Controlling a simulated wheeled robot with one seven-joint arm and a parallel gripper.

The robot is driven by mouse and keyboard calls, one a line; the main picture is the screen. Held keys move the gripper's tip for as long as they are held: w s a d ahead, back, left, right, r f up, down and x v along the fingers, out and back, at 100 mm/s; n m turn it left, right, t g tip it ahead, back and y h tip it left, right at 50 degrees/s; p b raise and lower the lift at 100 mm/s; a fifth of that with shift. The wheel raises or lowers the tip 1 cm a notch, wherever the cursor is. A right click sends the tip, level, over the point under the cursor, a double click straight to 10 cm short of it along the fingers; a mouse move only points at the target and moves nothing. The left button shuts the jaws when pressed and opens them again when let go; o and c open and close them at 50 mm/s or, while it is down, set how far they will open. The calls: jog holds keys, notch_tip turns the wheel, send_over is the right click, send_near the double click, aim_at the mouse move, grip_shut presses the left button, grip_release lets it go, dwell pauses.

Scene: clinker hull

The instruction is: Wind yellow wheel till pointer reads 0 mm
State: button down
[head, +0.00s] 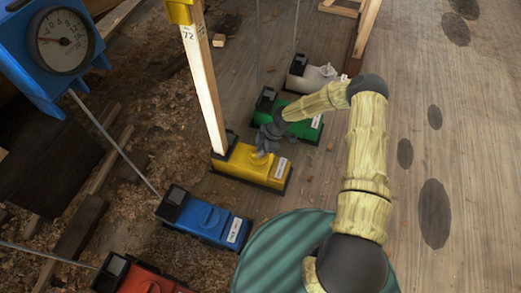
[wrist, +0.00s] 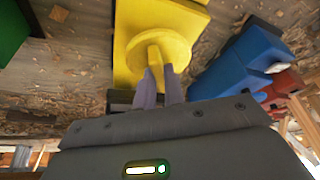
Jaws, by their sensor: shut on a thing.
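The yellow winch box (head: 246,168) sits on the floor at the foot of a pale wooden post (head: 204,85). Its round yellow wheel (wrist: 163,52) shows in the wrist view, with my two grey fingers (wrist: 160,88) closed on its raised grip. In the head view my gripper (head: 266,141) is at the top of the yellow box and hides most of the wheel. A yellow housing (head: 181,10) on top of the post is cut off by the upper edge. No yellow dial face or pointer is visible, so its reading cannot be told.
A blue gauge (head: 62,42) with a white dial stands at upper left. A blue box (head: 205,218) and a red box (head: 140,278) lie nearer. A green box (head: 290,118) and a white box (head: 314,74) stand behind. Shavings litter the left; planks at right are clear.

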jog(key=shift+r+m+p, duration=0.15)
jog(key=shift+m+p, duration=0.15)
jog(key=shift+p, duration=0.1)
jog(key=m+p, duration=0.1)
jog(key=m+t+p, duration=0.1)
jog(key=p, duration=0.1)
jog(key=shift+s+r+m, duration=0.1)
jog(key=shift+r+m, duration=0.05)
jog(key=shift+m, duration=0.15)
jog(key=m+t+p, duration=0.1)
jog(key=m+p, duration=0.1)
jog(key=shift+s+m+p, duration=0.1)
jog(key=shift+m+p, duration=0.2)
jog(key=m+t+p, duration=0.1)
jog(key=m+p, duration=0.1)
jog(key=shift+m+h, duration=0.3)
jog(key=shift+f+m+t+p, duration=0.2)
jog(key=shift+m+t+p, duration=0.4)
jog(key=shift+m+p, duration=0.6)
jog(key=shift+m+h, duration=0.3)
jog(key=c, duration=1.5)
grip_release()
jog(key=shift+a, duration=0.1)
